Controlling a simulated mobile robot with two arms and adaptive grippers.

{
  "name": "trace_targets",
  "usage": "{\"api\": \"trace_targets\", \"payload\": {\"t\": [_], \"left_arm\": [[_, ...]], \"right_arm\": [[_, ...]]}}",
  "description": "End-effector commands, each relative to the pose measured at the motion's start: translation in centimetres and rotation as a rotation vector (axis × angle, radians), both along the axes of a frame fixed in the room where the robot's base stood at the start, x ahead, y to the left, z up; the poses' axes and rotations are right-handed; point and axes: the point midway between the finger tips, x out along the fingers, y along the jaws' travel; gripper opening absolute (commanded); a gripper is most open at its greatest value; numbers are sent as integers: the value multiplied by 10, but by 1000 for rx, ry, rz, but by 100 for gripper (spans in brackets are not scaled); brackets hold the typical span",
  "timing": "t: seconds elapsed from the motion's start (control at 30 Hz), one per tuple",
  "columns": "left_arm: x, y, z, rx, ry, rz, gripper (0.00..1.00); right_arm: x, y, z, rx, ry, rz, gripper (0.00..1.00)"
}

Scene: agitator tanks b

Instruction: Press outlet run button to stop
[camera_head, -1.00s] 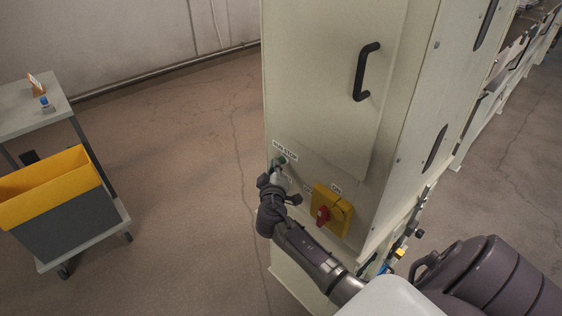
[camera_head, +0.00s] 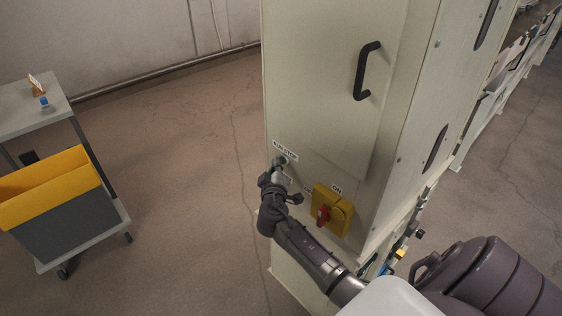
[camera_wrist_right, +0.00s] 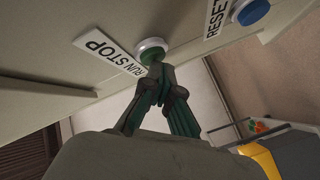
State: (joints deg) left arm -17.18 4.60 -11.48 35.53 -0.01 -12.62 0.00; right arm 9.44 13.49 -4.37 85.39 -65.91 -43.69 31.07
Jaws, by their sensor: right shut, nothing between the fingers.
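The run button is a green button in a pale round collar (camera_wrist_right: 151,48) beside a "RUN STOP" label (camera_wrist_right: 110,52) in the right wrist view. In the head view the label (camera_head: 285,150) sits on the front of the beige cabinet (camera_head: 320,90). My right gripper (camera_wrist_right: 156,76) is shut and empty, its fingertips at the green button. They look to touch it, but I cannot tell how far it is pressed. In the head view my right gripper (camera_head: 279,170) partly covers the button. My left gripper is not in view.
A blue button (camera_wrist_right: 252,11) with a "RESET" label (camera_wrist_right: 216,16) is close by. A yellow switch plate with a red handle (camera_head: 323,215) sits right of my gripper. A black door handle (camera_head: 367,71) is above. A cart with a yellow-topped bin (camera_head: 60,215) stands left across open floor.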

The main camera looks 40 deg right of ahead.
Motion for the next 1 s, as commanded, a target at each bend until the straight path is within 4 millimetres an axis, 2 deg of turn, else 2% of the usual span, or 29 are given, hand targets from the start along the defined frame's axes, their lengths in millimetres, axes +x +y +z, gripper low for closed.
{"api": "trace_targets", "payload": {"t": [0.27,0.67,1.0], "left_arm": [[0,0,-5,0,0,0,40],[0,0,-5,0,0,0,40],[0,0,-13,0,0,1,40]], "right_arm": [[-1,14,-1,-1,1,0,0],[-2,17,-1,1,1,1,0],[-4,47,-2,1,0,1,0]]}}
